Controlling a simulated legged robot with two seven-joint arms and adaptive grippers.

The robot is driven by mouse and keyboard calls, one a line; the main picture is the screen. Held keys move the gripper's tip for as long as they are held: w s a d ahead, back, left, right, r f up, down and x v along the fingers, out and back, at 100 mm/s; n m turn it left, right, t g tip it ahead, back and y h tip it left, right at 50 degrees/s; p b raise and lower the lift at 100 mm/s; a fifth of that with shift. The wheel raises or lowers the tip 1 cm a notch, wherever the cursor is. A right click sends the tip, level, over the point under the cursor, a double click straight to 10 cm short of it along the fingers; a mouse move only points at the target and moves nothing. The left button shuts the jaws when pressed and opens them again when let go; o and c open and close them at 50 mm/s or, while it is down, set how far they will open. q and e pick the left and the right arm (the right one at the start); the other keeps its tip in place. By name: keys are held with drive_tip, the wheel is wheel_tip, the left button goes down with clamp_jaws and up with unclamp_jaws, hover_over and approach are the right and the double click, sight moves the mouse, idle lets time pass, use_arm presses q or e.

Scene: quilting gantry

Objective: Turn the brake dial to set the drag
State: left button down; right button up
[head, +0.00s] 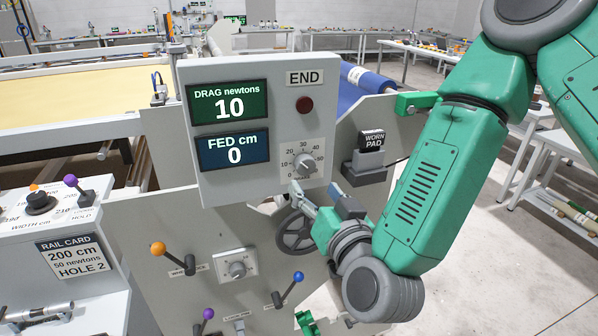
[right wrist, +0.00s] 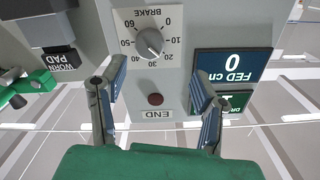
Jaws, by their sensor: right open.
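The brake dial (head: 304,164) is a round grey knob with a numbered scale, low on the right side of the grey control box. The rail card (head: 73,256) reads 200 cm, 50 newtons, HOLE 2. My right gripper (head: 315,193) is open and empty just below the dial, its two fingers spread and apart from the knob. My left gripper is not in view.
A dark red button (head: 304,104) sits under the END label. The blue FED display (head: 234,149) reads 0 cm. The worn pad block (head: 368,160) stands right of the box. A handwheel (head: 296,233) and levers with orange (head: 158,249) and blue knobs (head: 298,277) lie below.

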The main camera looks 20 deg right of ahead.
sight(308, 166)
drive_tip(key=w+d, duration=0.1)
drive_tip(key=w, duration=0.1)
drive_tip(key=w+d, duration=0.1)
drive_tip(key=w, duration=0.1)
drive_tip(key=w+d+p, duration=0.1)
drive_tip(key=w, duration=0.1)
drive_tip(key=shift+w, duration=0.35)
drive_tip(key=shift+w+a, duration=0.1)
drive_tip(key=shift+w, duration=0.2)
drive_tip(key=shift+w+a, duration=0.3)
drive_tip(key=shift+a, duration=0.35)
drive_tip(key=shift+w+a, duration=0.3)
drive_tip(key=shift+a, duration=0.3)
drive_tip(key=shift+w+a, duration=0.15)
drive_tip(key=shift+a, duration=0.05)
drive_tip(key=shift+d, duration=0.25)
drive_tip(key=c, duration=0.6)
drive_tip(key=shift+d, duration=0.45)
drive_tip(key=c, duration=0.5)
drive_tip(key=shift+d, duration=0.3)
drive_tip(key=shift+c, duration=0.3)
drive_tip(key=shift+a+r, duration=0.1)
drive_tip(key=shift+a, duration=0.35)
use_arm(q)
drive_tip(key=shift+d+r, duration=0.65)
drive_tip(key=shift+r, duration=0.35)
use_arm(e)
drive_tip(key=shift+d, duration=0.15)
